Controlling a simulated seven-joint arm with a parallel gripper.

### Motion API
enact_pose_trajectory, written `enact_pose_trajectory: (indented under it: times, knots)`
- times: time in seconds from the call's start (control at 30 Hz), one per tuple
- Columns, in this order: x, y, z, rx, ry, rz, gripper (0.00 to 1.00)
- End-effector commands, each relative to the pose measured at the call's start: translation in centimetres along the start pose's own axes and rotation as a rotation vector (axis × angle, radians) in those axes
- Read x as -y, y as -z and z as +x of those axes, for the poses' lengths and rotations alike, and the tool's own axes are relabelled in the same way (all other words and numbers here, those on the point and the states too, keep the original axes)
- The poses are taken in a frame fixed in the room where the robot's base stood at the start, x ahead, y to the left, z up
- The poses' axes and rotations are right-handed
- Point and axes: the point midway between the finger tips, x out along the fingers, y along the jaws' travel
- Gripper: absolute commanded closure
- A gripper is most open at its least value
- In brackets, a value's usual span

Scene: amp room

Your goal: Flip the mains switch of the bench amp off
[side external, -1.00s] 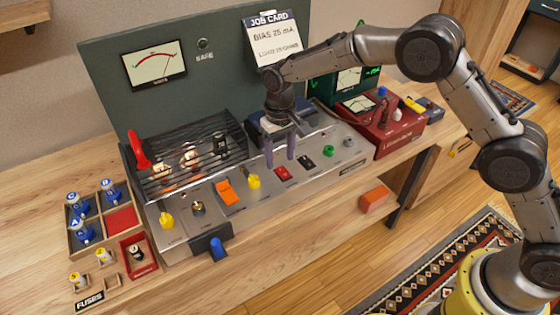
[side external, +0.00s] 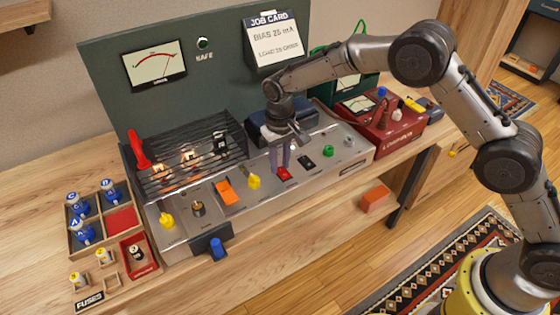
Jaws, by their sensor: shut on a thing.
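The bench amp (side external: 190,243) is a long silver chassis on the wooden bench, with knobs and switches on its sloping top panel. A small red switch (side external: 284,175) sits near the middle of that panel, and its labels are too small to read. My gripper (side external: 281,167) points down at this switch, its two purple fingers close together and shut on it. The fingers hide part of the switch, so which way it is tilted cannot be told. An orange rocker (side external: 227,193) stands further left on the panel.
A black wire cage (side external: 178,180) over glowing tubes, with a red handle (side external: 138,150), stands behind the panel's left half. Yellow knobs (side external: 254,181), a black switch (side external: 305,163) and a green knob (side external: 328,151) flank the gripper. A red box (side external: 398,133) is at right.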

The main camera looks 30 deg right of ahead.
Motion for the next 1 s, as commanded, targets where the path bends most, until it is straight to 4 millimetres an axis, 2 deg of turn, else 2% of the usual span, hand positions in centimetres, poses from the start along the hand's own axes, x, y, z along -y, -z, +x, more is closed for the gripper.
enact_pose_trajectory:
  times: [0.23, 0.6, 1.0]
  knots:
    - [-0.02, -0.09, -0.16, -0.037, -0.002, 0.002, 1.00]
    - [-0.14, -0.65, -0.32, -0.236, -0.004, 0.001, 1.00]
    - [-0.06, -0.63, -0.41, -0.265, 0.001, 0.001, 1.00]
